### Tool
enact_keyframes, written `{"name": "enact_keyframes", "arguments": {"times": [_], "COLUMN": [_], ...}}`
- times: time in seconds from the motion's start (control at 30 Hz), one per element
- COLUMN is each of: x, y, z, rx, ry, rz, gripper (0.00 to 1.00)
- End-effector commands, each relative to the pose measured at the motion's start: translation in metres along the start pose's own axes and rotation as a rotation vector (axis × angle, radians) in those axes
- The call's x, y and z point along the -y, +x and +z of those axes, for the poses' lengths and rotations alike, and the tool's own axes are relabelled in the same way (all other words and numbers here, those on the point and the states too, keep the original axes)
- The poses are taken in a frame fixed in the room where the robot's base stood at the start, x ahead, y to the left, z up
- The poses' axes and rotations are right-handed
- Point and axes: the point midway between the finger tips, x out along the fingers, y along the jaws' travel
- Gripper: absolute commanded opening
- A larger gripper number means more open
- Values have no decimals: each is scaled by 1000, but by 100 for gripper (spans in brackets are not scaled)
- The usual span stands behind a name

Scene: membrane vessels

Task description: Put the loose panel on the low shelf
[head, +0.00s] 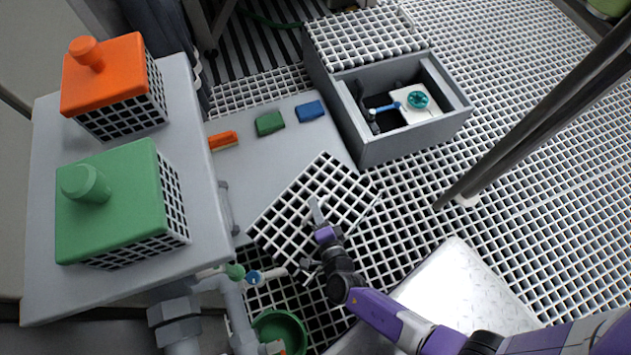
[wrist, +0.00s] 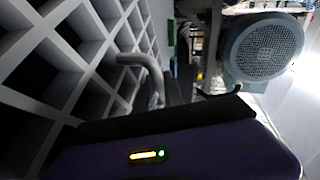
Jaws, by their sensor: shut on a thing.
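The loose panel is a white square grating (head: 282,218), tilted, in the middle of the head view. My gripper (head: 317,212) is at its right part and is shut on it. In the wrist view the panel (wrist: 50,55) fills the left side, with a bent grey handle (wrist: 140,62) beside it. The fingertips' exact grip is hard to see. A flat grey surface (head: 240,180), which looks like the low shelf, lies behind the panel, and the panel covers part of its near edge in the picture. Whether they touch, I cannot tell.
Orange (head: 223,141), green (head: 269,123) and blue (head: 311,111) blocks lie along the grey surface's back. An open grey box (head: 365,150) stands to its right. A bench (head: 45,200) with orange and green vessels is at left. Pipework (head: 235,300) and a dark opening lie near the panel.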

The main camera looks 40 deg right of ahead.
Motion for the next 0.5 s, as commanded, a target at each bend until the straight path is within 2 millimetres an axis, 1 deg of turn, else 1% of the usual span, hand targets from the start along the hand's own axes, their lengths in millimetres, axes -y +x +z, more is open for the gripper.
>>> {"name": "enact_keyframes", "arguments": {"times": [0.23,0.4,0.43,0.5], "x": [2,-1,-3,-3], "y": [0,2,1,0], "z": [0,1,1,1], "rx": [-1,0,1,1], "ry": [0,0,0,0], "rz": [-5,-5,-1,0], "gripper": [0,0,16,30]}}
